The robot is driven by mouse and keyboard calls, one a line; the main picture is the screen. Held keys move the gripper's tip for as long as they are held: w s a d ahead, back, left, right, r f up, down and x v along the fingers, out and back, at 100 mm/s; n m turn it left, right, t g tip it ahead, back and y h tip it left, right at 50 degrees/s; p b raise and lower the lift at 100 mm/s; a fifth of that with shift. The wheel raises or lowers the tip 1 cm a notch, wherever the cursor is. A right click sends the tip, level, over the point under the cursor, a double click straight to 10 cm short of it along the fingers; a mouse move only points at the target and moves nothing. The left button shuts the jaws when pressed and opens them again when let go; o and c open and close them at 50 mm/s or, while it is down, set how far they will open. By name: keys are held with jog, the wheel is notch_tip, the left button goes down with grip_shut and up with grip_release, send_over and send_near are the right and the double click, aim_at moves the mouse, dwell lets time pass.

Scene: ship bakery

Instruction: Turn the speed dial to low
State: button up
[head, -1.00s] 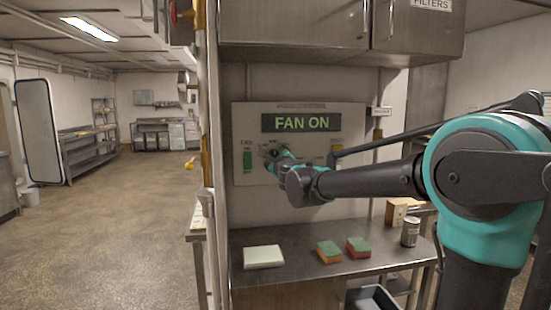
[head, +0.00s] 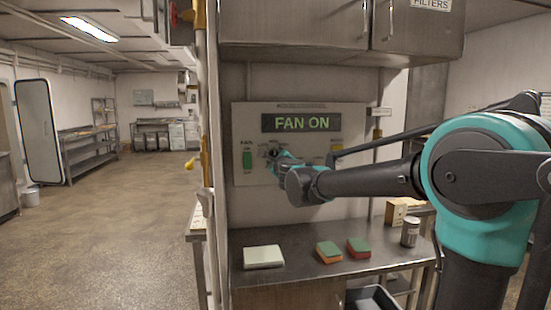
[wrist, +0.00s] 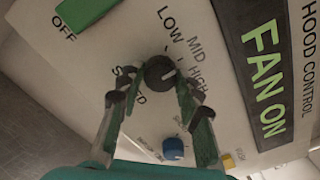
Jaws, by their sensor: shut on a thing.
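The speed dial is a round black knob (wrist: 158,72) with a white mark, on the pale hood control panel (head: 247,114). LOW, MID and HIGH are printed around it, and its white mark is on the side towards HIGH. My gripper (wrist: 156,84) has one finger on each side of the knob and is shut on it. In the head view my gripper (head: 274,155) is against the panel and largely covers the dial.
The lit FAN ON display (head: 301,122) is above the dial. A green switch (head: 247,160) is on its left, and a blue knob (wrist: 173,148) is nearby. A steel counter (head: 300,271) below holds two sponges (head: 328,252) (head: 358,247), a pale block (head: 263,256) and a can (head: 410,231).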

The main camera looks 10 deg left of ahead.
jog(key=n, duration=0.4)
jog(key=shift+n, duration=2.2)
jog(key=o, duration=1.2)
jog(key=shift+c, duration=0.2)
jog(key=v, duration=1.2)
jog(key=shift+d+n, duration=0.1)
jog(key=shift+n, duration=0.2)
